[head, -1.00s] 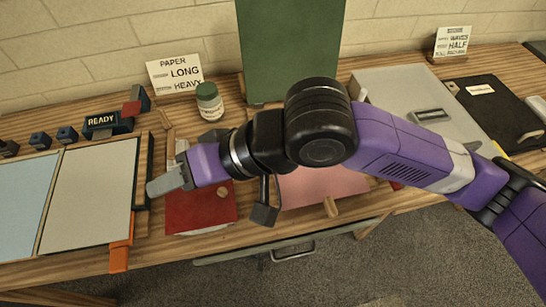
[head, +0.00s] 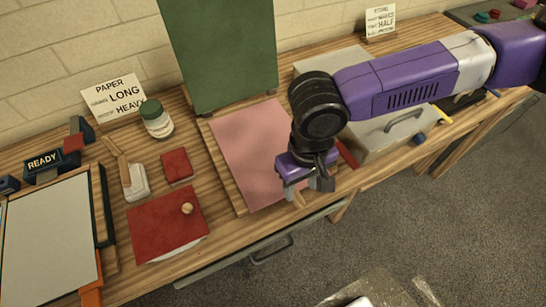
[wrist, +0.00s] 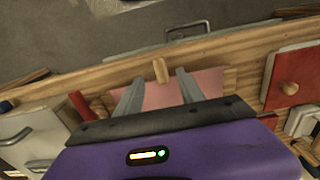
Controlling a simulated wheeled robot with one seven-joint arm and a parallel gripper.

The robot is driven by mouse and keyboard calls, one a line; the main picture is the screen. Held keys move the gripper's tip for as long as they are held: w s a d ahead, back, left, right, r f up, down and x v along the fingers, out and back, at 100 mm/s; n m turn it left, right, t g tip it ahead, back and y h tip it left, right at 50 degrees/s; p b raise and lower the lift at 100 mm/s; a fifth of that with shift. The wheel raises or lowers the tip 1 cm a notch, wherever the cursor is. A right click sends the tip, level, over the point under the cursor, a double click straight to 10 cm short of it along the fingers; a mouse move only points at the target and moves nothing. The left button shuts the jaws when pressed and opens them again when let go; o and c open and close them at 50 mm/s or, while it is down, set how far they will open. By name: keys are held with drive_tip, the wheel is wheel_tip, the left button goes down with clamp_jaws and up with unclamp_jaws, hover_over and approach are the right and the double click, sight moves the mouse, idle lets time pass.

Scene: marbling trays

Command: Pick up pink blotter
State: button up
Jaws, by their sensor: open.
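The pink blotter (head: 250,150) is a flat pink sheet lying on a wooden board, with a short wooden knob (head: 299,200) at its front edge. My gripper (head: 306,187) is open and empty, pointing down over the blotter's front right corner. The arm hides part of its right side. In the wrist view the pink blotter (wrist: 208,83) shows beyond and between the fingers. There the knob (wrist: 161,70) appears between the two fingertips of my gripper (wrist: 160,78). I cannot tell whether the fingers touch it.
A red blotter (head: 165,222) with a round knob lies to the left, beside a small red block (head: 177,166). A green board (head: 225,55) stands behind. A grey box (head: 375,137) with a handle is on the right. The table's front edge is close by.

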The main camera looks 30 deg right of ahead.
sight(299, 198)
drive_tip(key=shift+a+f+p, duration=0.1)
drive_tip(key=shift+f+p, duration=0.2)
drive_tip(key=shift+f, duration=1.95)
clamp_jaws()
